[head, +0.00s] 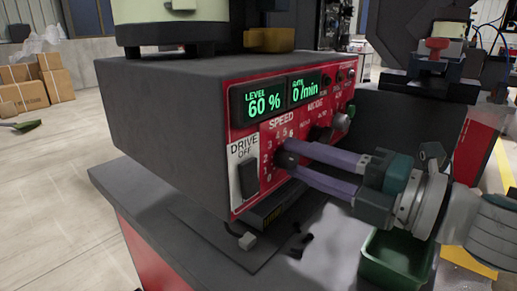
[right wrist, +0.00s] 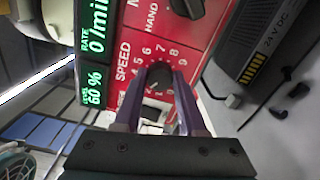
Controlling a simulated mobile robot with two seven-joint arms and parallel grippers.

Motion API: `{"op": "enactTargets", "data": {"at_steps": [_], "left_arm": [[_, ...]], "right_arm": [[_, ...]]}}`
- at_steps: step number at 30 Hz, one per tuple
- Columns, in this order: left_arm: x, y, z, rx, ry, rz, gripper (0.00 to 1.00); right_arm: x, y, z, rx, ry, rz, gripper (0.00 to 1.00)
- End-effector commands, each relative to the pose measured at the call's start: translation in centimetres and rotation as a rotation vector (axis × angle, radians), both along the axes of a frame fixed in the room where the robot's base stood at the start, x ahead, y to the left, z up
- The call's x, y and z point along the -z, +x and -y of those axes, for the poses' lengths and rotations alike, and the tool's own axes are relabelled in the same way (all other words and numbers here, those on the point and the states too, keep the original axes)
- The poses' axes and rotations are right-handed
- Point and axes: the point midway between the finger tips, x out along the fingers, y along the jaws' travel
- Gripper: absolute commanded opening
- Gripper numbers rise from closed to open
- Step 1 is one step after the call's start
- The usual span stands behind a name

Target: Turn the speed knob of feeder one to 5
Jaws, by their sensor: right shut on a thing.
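Feeder one's control box (head: 150,105) has a red front panel with lit displays reading LEVEL 60 % and RATE 0/min. The black speed knob (right wrist: 159,76) sits in a ring of printed numbers under the word SPEED. My right gripper (head: 285,162) reaches in from the right. Its two purple fingers are shut on the knob, one on each side, as the right wrist view (right wrist: 157,84) also shows. The fingers cover part of the dial, and I cannot read the knob's pointer. My left gripper is not in view.
A black drive switch (head: 248,180) marked DRIVE OFF is just left of the knob. Another black knob (right wrist: 186,7) is close by on the panel. A 24V DC unit (right wrist: 255,40) lies below the panel. A green bin (head: 390,264) is under my right wrist.

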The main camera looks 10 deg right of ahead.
Motion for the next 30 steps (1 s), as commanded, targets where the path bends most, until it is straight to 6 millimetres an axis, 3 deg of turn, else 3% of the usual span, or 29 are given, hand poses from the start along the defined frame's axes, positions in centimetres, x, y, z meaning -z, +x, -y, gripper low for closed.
{"op": "enactTargets", "data": {"at_steps": [30], "left_arm": [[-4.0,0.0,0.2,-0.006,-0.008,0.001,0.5]], "right_arm": [[0.1,0.0,-0.1,-0.001,0.751,-0.585,0.0]]}}
